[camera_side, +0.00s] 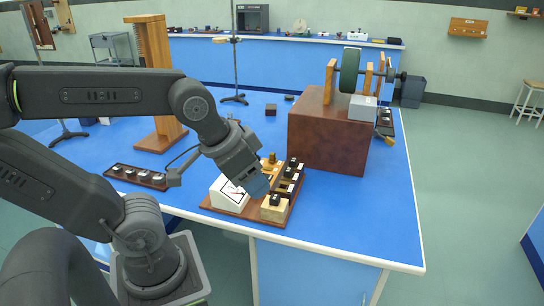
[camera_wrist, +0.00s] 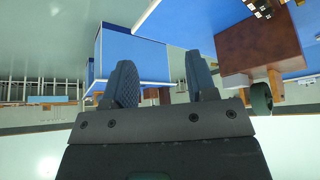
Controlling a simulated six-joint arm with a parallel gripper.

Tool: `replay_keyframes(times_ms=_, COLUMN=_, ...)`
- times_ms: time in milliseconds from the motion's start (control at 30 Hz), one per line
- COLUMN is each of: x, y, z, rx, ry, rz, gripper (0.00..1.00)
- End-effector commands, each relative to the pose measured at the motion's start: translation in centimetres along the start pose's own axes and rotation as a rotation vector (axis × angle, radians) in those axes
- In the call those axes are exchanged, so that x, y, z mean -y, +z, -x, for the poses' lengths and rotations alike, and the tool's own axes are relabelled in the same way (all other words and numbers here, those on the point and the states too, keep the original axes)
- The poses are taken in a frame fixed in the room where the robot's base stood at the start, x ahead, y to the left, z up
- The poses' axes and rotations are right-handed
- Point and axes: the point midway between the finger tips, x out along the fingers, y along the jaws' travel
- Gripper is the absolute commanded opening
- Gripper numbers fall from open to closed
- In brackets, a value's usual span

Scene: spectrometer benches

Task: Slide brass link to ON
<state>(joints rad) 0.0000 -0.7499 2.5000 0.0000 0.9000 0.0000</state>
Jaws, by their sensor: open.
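A small brown wooden board (camera_side: 283,218) lies at the front edge of the blue bench in the side view. It carries a white sloped meter box (camera_side: 227,195), a cream block (camera_side: 274,212) with a black top and a row of black and brass-coloured pieces (camera_side: 286,187). The brass link is too small to tell apart from these, and any ON marking is unreadable. My gripper (camera_side: 258,186) is over the board and hides part of it. In the wrist view my gripper (camera_wrist: 163,80) has its two fingers apart, with nothing between them.
A large brown box (camera_side: 329,139) with a dark green wheel (camera_side: 349,70) stands behind and right of the board. A tall wooden stand (camera_side: 154,75) and a dark strip with several round pieces (camera_side: 138,177) are to the left. Blue bench surface is clear at the right (camera_side: 370,215).

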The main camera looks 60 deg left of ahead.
Motion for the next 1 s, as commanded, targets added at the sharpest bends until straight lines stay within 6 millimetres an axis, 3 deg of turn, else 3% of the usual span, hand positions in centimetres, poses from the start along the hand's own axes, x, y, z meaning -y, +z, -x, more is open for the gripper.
replay_keyframes(times_ms=167, x=0.8, y=-2.0, z=0.1, rx=0.022, ry=-0.016, rz=0.032, gripper=0.47)
replay_keyframes(times_ms=267, x=2.2, y=-5.0, z=0.0, rx=0.058, ry=-0.040, rz=0.085, gripper=0.47)
replay_keyframes(times_ms=467, x=7.4, y=-12.3, z=-1.7, rx=0.152, ry=-0.094, rz=0.223, gripper=0.47)
replay_keyframes(times_ms=600, x=12.3, y=-16.4, z=-3.9, rx=0.214, ry=-0.125, rz=0.322, gripper=0.47)
replay_keyframes(times_ms=733, x=17.7, y=-19.1, z=-6.8, rx=0.272, ry=-0.149, rz=0.416, gripper=0.47)
replay_keyframes(times_ms=867, x=23.7, y=-20.5, z=-10.1, rx=0.329, ry=-0.168, rz=0.512, gripper=0.47)
replay_keyframes(times_ms=1000, x=30.3, y=-20.3, z=-13.9, rx=0.387, ry=-0.182, rz=0.616, gripper=0.47)
